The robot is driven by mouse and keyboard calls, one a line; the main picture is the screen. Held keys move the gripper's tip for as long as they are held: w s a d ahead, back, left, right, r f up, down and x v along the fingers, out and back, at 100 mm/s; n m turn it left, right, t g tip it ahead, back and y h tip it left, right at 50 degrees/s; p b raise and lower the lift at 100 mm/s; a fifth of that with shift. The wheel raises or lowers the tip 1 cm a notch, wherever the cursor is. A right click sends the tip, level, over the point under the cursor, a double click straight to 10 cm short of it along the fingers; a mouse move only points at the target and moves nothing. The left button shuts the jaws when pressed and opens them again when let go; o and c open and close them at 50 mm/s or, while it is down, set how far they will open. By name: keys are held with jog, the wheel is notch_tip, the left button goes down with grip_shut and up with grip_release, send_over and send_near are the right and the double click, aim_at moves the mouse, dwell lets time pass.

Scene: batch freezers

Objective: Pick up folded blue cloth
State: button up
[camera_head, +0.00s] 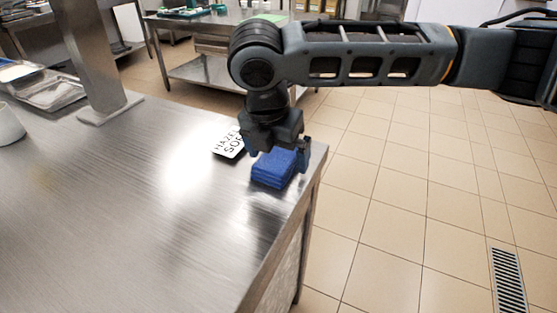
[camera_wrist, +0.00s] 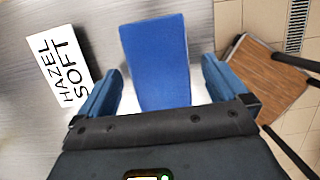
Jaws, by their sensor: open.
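The folded blue cloth (camera_head: 273,169) lies on the steel counter near its right edge. In the wrist view the blue cloth (camera_wrist: 157,62) reaches from the upper middle down between the fingers. My gripper (camera_head: 276,146) is directly above the cloth, pointing down. In the wrist view my gripper (camera_wrist: 163,88) is open, with one blue finger on each side of the cloth and a visible gap on both sides. The near end of the cloth is hidden behind the gripper body. I cannot tell how far the fingertips are above the counter.
A white card reading "HAZEL SOFT" (camera_head: 229,142) lies just left of the cloth; it also shows in the wrist view (camera_wrist: 62,78). The steel counter (camera_head: 130,210) is clear in front. A steel post (camera_head: 92,60) and trays (camera_head: 45,90) stand at the left. A wooden-topped seat (camera_wrist: 262,80) is beyond the edge.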

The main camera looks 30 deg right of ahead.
aim_at(280, 153)
jog(key=shift+f, duration=0.25)
jog(key=shift+c, duration=0.4)
jog(key=c, duration=1)
jog(key=shift+r, duration=0.55)
notch_tip(280, 153, up, 3)
jog(key=shift+f, duration=0.15)
jog(key=s+d+r, duration=0.1)
jog(key=d+r, duration=0.1)
jog(key=d, duration=0.1)
jog(key=s+d+r, duration=0.2)
jog(key=d+r, duration=0.1)
jog(key=d, duration=0.1)
jog(key=s+d+r, duration=0.2)
jog(key=d, duration=0.1)
jog(key=shift+d+r, duration=0.15)
jog(key=shift+d, duration=0.1)
